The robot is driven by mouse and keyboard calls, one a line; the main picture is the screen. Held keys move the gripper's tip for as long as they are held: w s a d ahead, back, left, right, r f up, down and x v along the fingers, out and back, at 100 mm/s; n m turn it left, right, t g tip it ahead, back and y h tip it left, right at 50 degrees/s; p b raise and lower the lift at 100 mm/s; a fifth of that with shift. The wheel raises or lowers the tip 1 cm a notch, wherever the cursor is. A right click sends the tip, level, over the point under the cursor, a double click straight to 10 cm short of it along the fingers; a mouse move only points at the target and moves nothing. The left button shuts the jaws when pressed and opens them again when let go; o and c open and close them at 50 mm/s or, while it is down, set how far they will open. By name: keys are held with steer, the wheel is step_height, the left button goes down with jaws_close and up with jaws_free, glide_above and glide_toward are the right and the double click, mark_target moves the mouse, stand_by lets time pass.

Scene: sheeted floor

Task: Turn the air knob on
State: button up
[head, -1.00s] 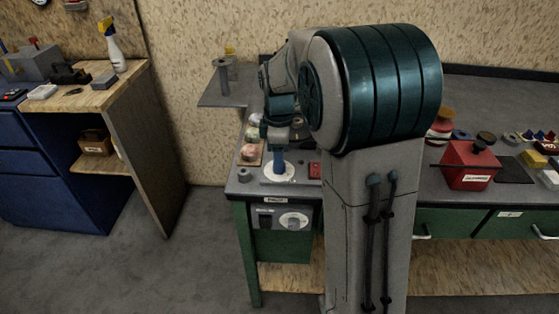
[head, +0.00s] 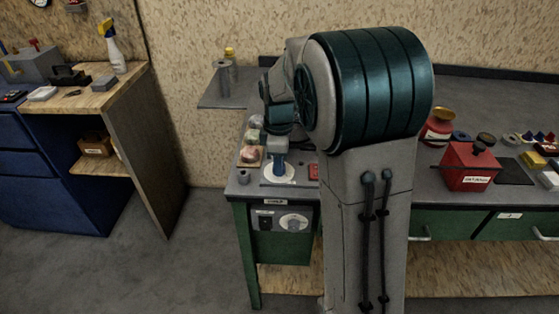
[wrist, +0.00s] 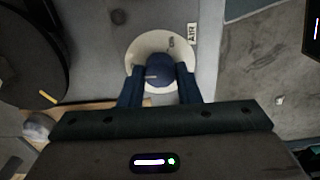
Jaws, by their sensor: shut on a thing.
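The air knob (wrist: 159,66) is a round dark blue knob in the middle of a white disc (wrist: 148,40) in the wrist view. A label reading AIR (wrist: 191,34) sits beside the disc. My gripper (wrist: 160,74) has its two blue fingers on either side of the knob, shut on it. In the head view, my gripper (head: 279,163) points down over the white disc (head: 281,178) on the grey bench top. The knob is hidden by the fingers there.
My arm covers the middle of the bench in the head view. A control box with a dial (head: 292,222) hangs under the bench front. A red box (head: 470,166) stands to the right. A blue workbench (head: 50,170) stands apart at the left, with open floor between.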

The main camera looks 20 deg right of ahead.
steer(key=m+p, duration=0.1)
steer(key=m, duration=0.4)
steer(key=shift+r+m, duration=0.1)
steer(key=shift+m, duration=0.3)
steer(key=m+p, duration=0.1)
steer(key=m, duration=0.5)
steer(key=m+p, duration=0.1)
steer(key=m, duration=0.5)
steer(key=m+p, duration=0.1)
steer(key=m, duration=0.4)
steer(key=shift+m+p, duration=0.3)
steer(key=shift+p, duration=0.1)
steer(key=o, duration=1)
